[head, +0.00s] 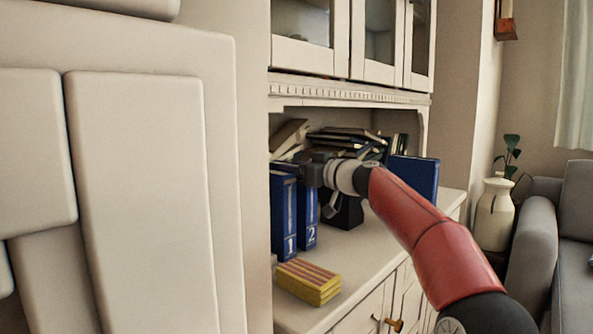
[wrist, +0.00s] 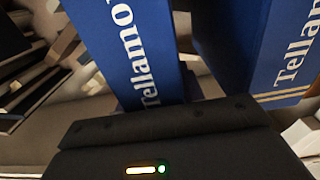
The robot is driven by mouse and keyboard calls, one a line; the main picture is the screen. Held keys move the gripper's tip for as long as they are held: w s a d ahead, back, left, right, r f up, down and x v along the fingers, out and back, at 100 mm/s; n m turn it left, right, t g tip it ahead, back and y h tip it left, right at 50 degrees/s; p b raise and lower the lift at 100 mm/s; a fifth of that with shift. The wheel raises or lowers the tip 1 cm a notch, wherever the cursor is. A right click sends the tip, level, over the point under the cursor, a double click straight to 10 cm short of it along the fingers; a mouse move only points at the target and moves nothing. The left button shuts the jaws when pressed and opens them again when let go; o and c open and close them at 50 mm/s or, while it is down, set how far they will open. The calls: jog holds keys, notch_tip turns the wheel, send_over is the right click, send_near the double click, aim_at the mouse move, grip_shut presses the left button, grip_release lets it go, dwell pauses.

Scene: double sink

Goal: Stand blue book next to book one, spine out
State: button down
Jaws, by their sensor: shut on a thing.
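Two blue books stand upright side by side on the cabinet counter in the head view, spines facing out. Book one (head: 284,218) is at the left, marked "1". In the wrist view, a blue "Tellamo" cover (wrist: 130,45) runs down to the dark gripper edge. Another blue cover (wrist: 250,45) is at the right; I cannot tell which book each is.
Another blue book (head: 417,178) stands farther right, partly behind my arm. A yellow-and-red striped stack (head: 308,281) lies in front of the books. A black object (head: 346,212) is behind my gripper. Piled books (head: 345,140) fill the back.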

jog(key=c, duration=1.3)
grip_release()
jog(key=shift+f, duration=0.15)
jog(key=shift+c, duration=0.2)
jog(key=o, duration=0.5)
jog(key=shift+c, duration=0.2)
jog(key=shift+r, duration=0.25)
jog(key=shift+s+d+f, duration=0.15)
jog(key=shift+d, duration=0.1)
jog(key=b+v, duration=0.5)
jog(key=v, duration=0.6)
jog(key=shift+s+d, duration=0.15)
jog(key=shift+s, duration=0.1)
